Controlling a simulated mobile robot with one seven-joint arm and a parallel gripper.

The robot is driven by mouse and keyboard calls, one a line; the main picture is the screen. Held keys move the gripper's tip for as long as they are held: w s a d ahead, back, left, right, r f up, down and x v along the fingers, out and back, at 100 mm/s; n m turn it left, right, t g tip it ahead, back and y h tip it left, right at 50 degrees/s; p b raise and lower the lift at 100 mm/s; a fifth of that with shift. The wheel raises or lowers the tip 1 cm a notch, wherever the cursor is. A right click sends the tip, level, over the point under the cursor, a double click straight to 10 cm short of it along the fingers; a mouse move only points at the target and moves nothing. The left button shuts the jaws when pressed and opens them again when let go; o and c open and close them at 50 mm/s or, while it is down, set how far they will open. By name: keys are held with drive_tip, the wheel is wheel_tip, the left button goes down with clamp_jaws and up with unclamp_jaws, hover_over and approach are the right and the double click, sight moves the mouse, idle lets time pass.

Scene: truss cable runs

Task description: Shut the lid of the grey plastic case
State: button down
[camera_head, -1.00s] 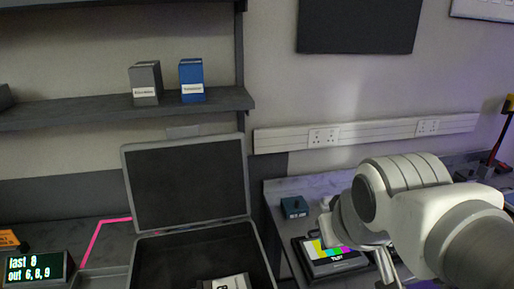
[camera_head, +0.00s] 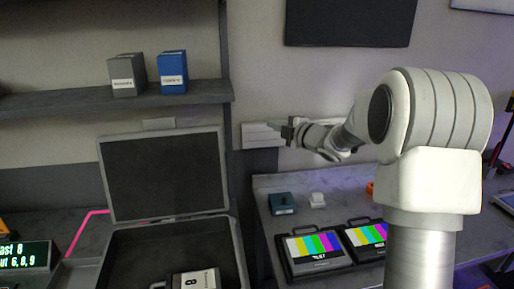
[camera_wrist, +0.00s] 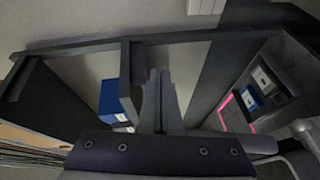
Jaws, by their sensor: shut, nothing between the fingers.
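The grey plastic case (camera_head: 112,257) stands on the bench at lower left in the head view, its lid (camera_head: 163,176) open and nearly upright at the back. A grey block marked 8 (camera_head: 193,279) lies inside the case; the case's front is cut off by the picture edge. My gripper (camera_head: 280,125) is raised in front of the wall, right of the lid's upper corner and apart from it. In the wrist view my gripper (camera_wrist: 160,95) has its fingers together with nothing between them. I cannot make out the case clearly there.
A shelf (camera_head: 60,108) above the lid holds a grey box (camera_head: 126,75) and a blue box (camera_head: 172,72). Right of the case are two colour-bar tablets (camera_head: 313,247) (camera_head: 367,237), a teal box (camera_head: 283,203) and a white block (camera_head: 317,200). A lit display (camera_head: 22,255) stands left.

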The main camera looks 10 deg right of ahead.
sight(219, 155)
wheel_tip(219, 155, down, 7)
drive_tip(key=a+n+g+y, duration=0.2)
drive_tip(key=n+g+y, duration=0.1)
drive_tip(key=n+y, duration=0.3)
drive_tip(key=shift+s+a+f+b, duration=0.15)
drive_tip(key=shift+s+a+b, duration=0.15)
drive_tip(key=shift+a, duration=2.1)
drive_tip(key=shift+s+a+f+b, duration=0.25)
drive_tip(key=shift+s+a, duration=0.1)
drive_tip(key=shift+a, duration=2.1)
drive_tip(key=shift+s+a+f+b, duration=0.1)
drive_tip(key=shift+s+a+b, duration=0.2)
drive_tip(key=shift+a, duration=2.1)
drive_tip(key=shift+s, duration=0.15)
